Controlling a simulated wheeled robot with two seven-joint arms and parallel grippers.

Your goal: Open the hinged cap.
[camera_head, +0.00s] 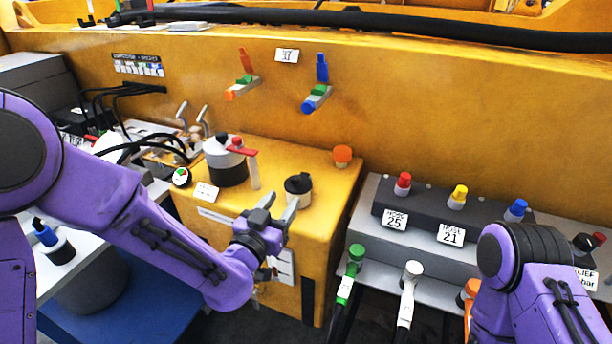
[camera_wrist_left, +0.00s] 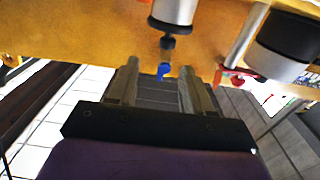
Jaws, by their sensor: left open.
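A small round fitting with a black cap (camera_head: 298,184) and a pale body stands on the yellow housing, and I take it for the hinged cap. My left gripper (camera_head: 280,206) is open just in front of it, with nothing between the fingers. In the left wrist view, a pale and dark cylinder (camera_wrist_left: 172,14), apparently the same fitting, is beyond the open fingers (camera_wrist_left: 160,76). Contact cannot be told. My right gripper is out of view.
A larger black and white canister (camera_head: 227,166) with a red lever (camera_head: 242,151) stands left of the fitting. An orange knob (camera_head: 342,154) is behind it. A grey connector block (camera_head: 440,212) with coloured caps and hoses lies to the right.

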